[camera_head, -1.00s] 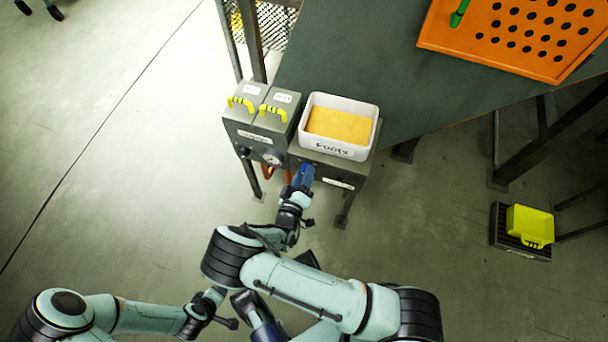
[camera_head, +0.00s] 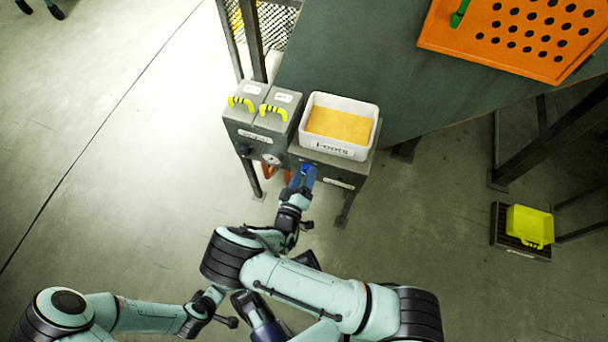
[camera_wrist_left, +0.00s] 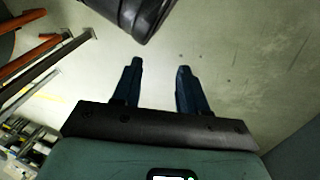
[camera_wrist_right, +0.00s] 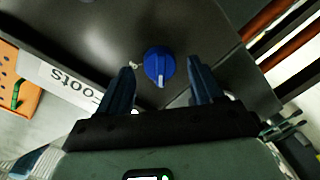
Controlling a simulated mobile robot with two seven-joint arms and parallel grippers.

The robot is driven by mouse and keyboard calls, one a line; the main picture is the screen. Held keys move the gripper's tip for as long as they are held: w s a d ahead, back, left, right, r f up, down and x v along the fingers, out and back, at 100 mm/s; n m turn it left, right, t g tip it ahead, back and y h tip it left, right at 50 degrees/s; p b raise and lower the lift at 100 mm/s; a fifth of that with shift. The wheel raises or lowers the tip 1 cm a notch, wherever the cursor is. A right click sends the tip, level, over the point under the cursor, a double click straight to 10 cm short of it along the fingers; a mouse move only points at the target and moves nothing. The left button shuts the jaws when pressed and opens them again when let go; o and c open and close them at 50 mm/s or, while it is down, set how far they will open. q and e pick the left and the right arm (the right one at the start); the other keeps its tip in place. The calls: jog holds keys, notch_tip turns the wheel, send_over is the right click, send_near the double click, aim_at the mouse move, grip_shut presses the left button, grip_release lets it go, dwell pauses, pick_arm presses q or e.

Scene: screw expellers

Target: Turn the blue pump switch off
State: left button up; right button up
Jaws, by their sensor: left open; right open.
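The blue pump switch (camera_wrist_right: 158,64) is a round knob with a pale pointer mark, on the dark front panel of a grey box. In the right wrist view it sits between the fingertips of my right gripper (camera_wrist_right: 160,75), which is open with a finger on each side. I cannot tell whether either finger touches it. In the head view the right gripper (camera_head: 303,175) is at the box front, and a bit of blue shows there.
A white bin labelled Foots (camera_head: 362,150) with yellow contents stands on the box. Beside it is a grey unit (camera_head: 240,115) with two yellow handles and a gauge. An orange perforated tray (camera_head: 480,40) lies on the table. A yellow container (camera_head: 530,225) sits at right.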

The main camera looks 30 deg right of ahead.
pick_arm(q)
jog(key=shift+s+d+r+g+p, duration=0.15)
jog(key=shift+s+d+r+p, duration=0.25)
jog(key=shift+r, duration=0.2)
jog(key=shift+s+d+r+g+p, duration=0.15)
jog(key=shift+s+d+r+p, duration=0.15)
jog(key=shift+s+r+p, duration=0.25)
pick_arm(e)
jog(key=v, duration=1.2)
jog(key=shift+s+a, duration=0.2)
jog(key=shift+a, duration=0.05)
